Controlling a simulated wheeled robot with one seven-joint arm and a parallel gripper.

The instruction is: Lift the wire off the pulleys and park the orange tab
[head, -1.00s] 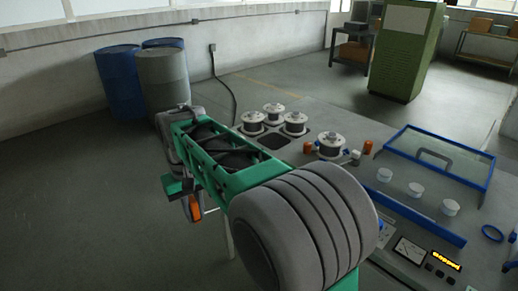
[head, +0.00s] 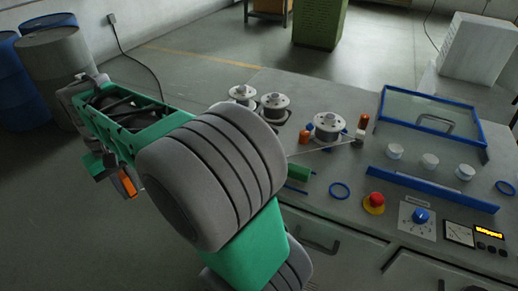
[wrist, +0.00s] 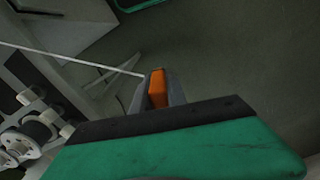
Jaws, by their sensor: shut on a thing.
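My gripper (head: 124,184) is out past the left end of the machine table, shut on the orange tab (head: 128,182). In the wrist view the tab (wrist: 157,88) sits between the two grey fingers. A thin pale wire (wrist: 75,59) runs from the left up to the tab. In the head view the wire (head: 318,151) leaves the guide beside the spool (head: 328,125) leftward and passes behind my arm. Three small white cylinders, perhaps the pulleys (head: 429,160), stand in front of the glass cover; I see no wire on them.
The glass cover (head: 430,110) has a blue frame. A blue rail (head: 430,190), red stop button (head: 375,200), blue dial (head: 420,215) and blue ring (head: 340,190) are on the table. More spools (head: 275,106) stand behind. Drums (head: 62,60) stand far left; floor between is clear.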

